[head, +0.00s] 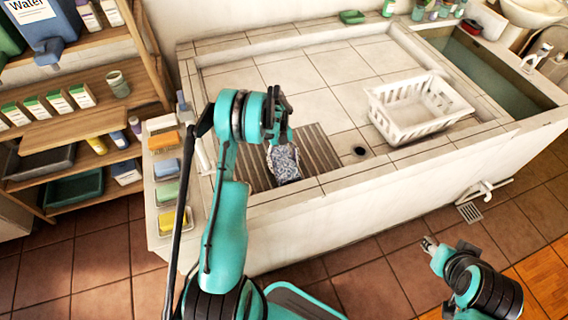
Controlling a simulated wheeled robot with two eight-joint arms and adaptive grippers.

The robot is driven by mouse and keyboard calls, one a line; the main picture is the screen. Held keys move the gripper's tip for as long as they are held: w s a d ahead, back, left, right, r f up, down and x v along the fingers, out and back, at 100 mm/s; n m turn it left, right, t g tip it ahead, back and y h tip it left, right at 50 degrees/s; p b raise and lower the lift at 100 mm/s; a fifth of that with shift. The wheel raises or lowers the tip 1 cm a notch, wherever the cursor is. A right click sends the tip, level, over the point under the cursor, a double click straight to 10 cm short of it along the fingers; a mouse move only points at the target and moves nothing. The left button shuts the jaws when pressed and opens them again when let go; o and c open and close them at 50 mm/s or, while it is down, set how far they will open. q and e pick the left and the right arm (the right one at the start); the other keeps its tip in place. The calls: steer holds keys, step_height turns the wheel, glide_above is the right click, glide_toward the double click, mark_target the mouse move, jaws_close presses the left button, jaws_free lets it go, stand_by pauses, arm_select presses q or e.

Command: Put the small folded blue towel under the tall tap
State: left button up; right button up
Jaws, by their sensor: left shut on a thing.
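My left gripper (279,138) is shut on the small folded blue towel (285,164), a blue and white patterned cloth. The towel hangs below the fingers over the slatted grate (318,148) at the front left of the tiled basin; I cannot tell whether it touches the slats. My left arm hides part of the basin's left side. I cannot clearly make out the tall tap; a slim grey fitting (183,106) stands at the basin's left edge. A metal tap (537,58) shows at the far right. My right gripper (430,243) is low over the floor, its fingers too small to judge.
A white crate (381,117) stands on the tiles at the right, near a dark drain hole (360,151). Sponges and soaps sit on the left ledge, beside wooden shelves (95,74). A water trough (470,65) is at the right. The middle tiles are clear.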

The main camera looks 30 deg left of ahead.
arm_select(q)
steer(key=shift+f, duration=0.25)
steer(key=o, duration=1.5)
steer(key=shift+r, duration=0.1)
steer(key=shift+c, duration=0.2)
